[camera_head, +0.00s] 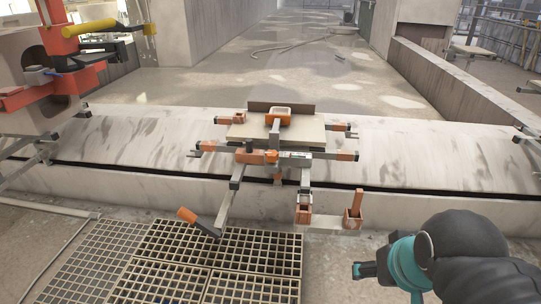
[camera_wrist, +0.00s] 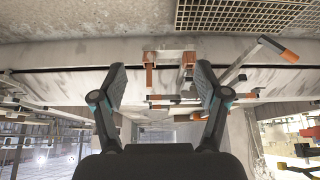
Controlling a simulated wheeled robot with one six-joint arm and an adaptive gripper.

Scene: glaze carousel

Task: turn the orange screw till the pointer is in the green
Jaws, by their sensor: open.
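A clamp-like fixture with several orange parts stands on the pale stone ledge. An orange block (camera_head: 283,113) sits on its top, and an orange-ended bar (camera_head: 318,157) crosses its front. A lever with an orange grip (camera_head: 187,214) reaches down to the left. An upright orange piece (camera_head: 356,202) stands in a small bracket at right. I cannot tell which part is the orange screw. The pointer and the green zone are too small to make out. My gripper (camera_wrist: 161,84) is open and empty, apart from the fixture; in the head view it is at lower right.
A metal grating (camera_head: 215,258) lies below the ledge (camera_head: 430,160). A red and grey machine (camera_head: 35,95) stands at left. A low wall (camera_head: 455,85) runs along the right. The ledge right of the fixture is clear.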

